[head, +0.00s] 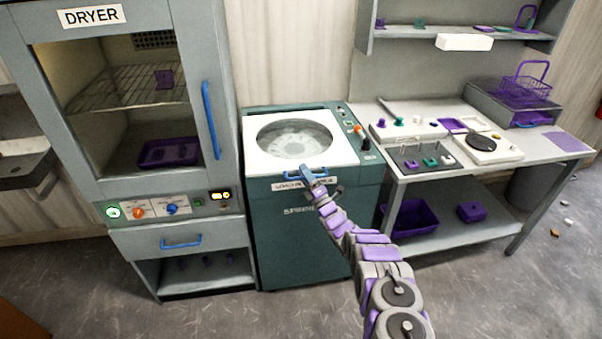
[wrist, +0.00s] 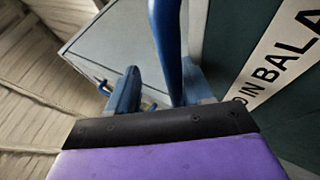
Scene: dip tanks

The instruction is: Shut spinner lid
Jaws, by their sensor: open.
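The spinner (head: 308,232) is a teal cabinet in the middle of the head view. Its white lid (head: 258,160) has a round window and lies flat, or nearly flat, over the top; I cannot tell whether it is fully seated. A blue handle (head: 291,174) is on the lid's front edge. My gripper (head: 312,175) is open at this handle, above the front label. In the wrist view, the blue handle bar (wrist: 167,45) runs close to the jaws of my gripper (wrist: 155,90). I cannot tell whether they touch it.
The dryer (head: 225,110) stands to the left, with a blue door handle (head: 211,120) on its right side. A workbench (head: 440,178) with small parts and a purple basket (head: 524,88) stands to the right. The floor (head: 230,318) in front is clear.

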